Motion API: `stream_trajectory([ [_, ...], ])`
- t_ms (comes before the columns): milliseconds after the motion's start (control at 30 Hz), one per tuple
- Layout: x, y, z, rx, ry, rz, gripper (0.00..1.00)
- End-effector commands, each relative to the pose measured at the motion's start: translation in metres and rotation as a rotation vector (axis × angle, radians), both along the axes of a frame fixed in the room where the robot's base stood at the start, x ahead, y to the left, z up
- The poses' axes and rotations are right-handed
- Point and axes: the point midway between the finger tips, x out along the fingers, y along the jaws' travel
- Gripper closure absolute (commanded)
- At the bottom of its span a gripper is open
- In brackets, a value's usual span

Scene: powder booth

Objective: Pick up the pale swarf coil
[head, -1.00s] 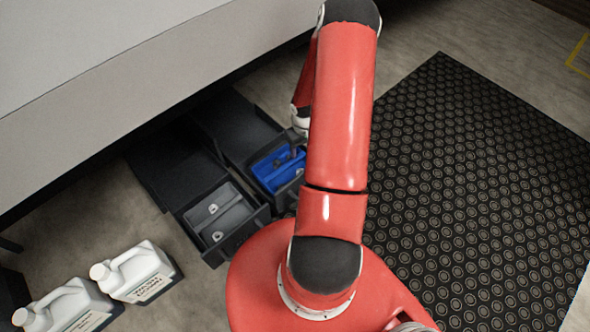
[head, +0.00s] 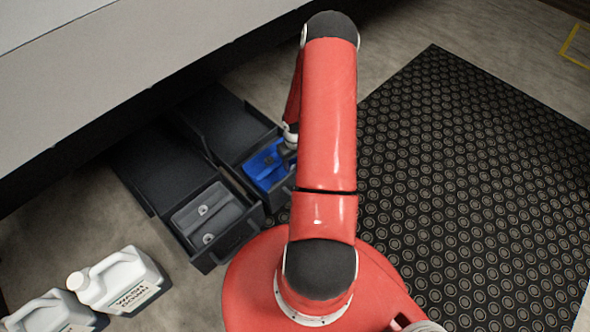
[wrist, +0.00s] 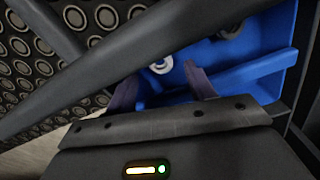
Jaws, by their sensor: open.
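The pale swarf coil (wrist: 161,65) is a small whitish ring in the blue tray (wrist: 262,68), seen in the wrist view. My gripper (wrist: 157,75) is open, with its two dark fingers reaching into the tray. In the picture the coil lies between the fingertips, a little beyond them; I cannot tell the exact height gap. In the head view my arm hides part of the blue tray (head: 258,166) and the gripper is mostly hidden behind it.
A darker round piece (wrist: 230,31) lies farther in the blue tray. Beside it a grey tray (head: 222,218) holds two small pale rings. White jugs (head: 118,279) stand at lower left. A black studded mat (head: 470,190) covers the right. A pale cabinet overhangs the drawers.

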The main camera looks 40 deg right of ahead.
Motion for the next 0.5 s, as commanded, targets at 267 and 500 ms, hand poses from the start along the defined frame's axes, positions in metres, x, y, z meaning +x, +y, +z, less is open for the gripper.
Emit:
stream_trajectory([
  [267,0.000,0.000,-0.025,0.000,-0.001,0.000,0.46],
  [500,0.000,0.000,-0.024,0.000,0.000,0.000,0.63],
])
